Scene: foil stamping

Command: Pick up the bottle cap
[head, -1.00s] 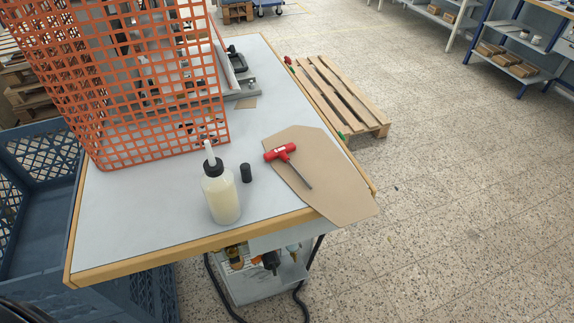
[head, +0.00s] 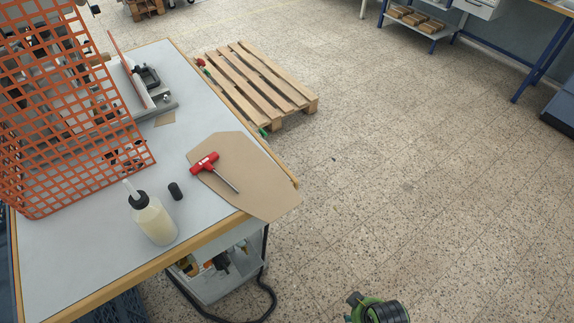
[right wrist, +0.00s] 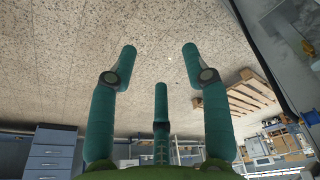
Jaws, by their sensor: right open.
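The bottle cap (head: 175,191) is a small black cylinder standing on the grey tabletop in the head view. It stands just right of a squeeze bottle (head: 155,224) with pale yellow contents, a black collar and a white nozzle, and apart from it. My right gripper (right wrist: 160,52) is open and empty in the right wrist view, over the floor and away from the table. A green and black part of my right arm shows at the bottom edge of the head view. My left gripper is not in view.
A red-handled T-shaped tool (head: 205,163) lies on a brown cardboard sheet (head: 262,190) that overhangs the table (head: 80,255). A wooden pallet (head: 255,85) lies on the floor behind. Floor to the right is clear.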

